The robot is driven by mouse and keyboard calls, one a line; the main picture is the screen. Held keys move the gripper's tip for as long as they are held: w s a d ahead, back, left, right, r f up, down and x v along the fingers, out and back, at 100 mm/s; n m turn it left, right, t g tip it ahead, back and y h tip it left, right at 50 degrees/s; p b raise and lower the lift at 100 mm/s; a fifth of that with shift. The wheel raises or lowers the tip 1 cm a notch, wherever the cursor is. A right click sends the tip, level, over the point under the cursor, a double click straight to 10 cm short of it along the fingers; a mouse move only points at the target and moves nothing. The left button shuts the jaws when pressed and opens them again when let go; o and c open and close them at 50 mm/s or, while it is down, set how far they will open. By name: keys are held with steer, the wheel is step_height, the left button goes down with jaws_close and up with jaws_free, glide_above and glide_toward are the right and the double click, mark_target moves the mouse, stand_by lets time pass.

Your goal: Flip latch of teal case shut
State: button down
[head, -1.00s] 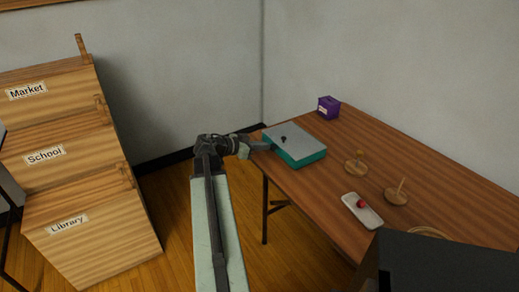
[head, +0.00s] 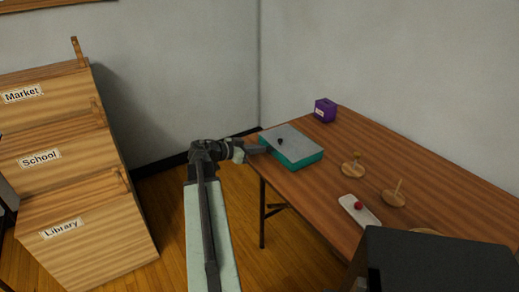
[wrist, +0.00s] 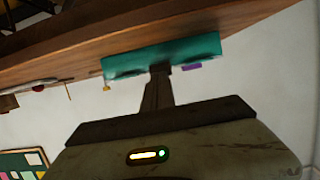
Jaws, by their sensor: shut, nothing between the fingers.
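The teal case (head: 302,160) lies at the near left edge of the table, with a flat grey lid (head: 296,143) that looks closed. A small dark knob (head: 281,141) shows on the lid. In the wrist view the case's teal side (wrist: 195,47) is straight past the fingertips. My gripper (head: 262,150) is shut and empty at the case's left side, very close to it; I cannot tell whether it touches. In the wrist view the shut fingers (wrist: 160,69) overlap the case's edge. I cannot make out the latch or its position.
The wooden table (head: 420,175) also holds a purple box (head: 325,110), two wooden peg stands (head: 352,167) (head: 394,195) and a white tray (head: 351,208) with a red ball (head: 358,205). Wooden bins labelled Market, School and Library (head: 90,215) stand at left.

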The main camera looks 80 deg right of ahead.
steer(key=shift+r, duration=0.15)
stand_by(0.4)
steer(key=shift+r+p, duration=0.7)
steer(key=shift+p, duration=0.15)
steer(key=shift+r, duration=0.15)
steer(key=w+a+r+p, duration=0.6)
steer(key=r+p, duration=0.3)
steer(key=shift+a+r, duration=0.15)
steer(key=shift+a, duration=0.15)
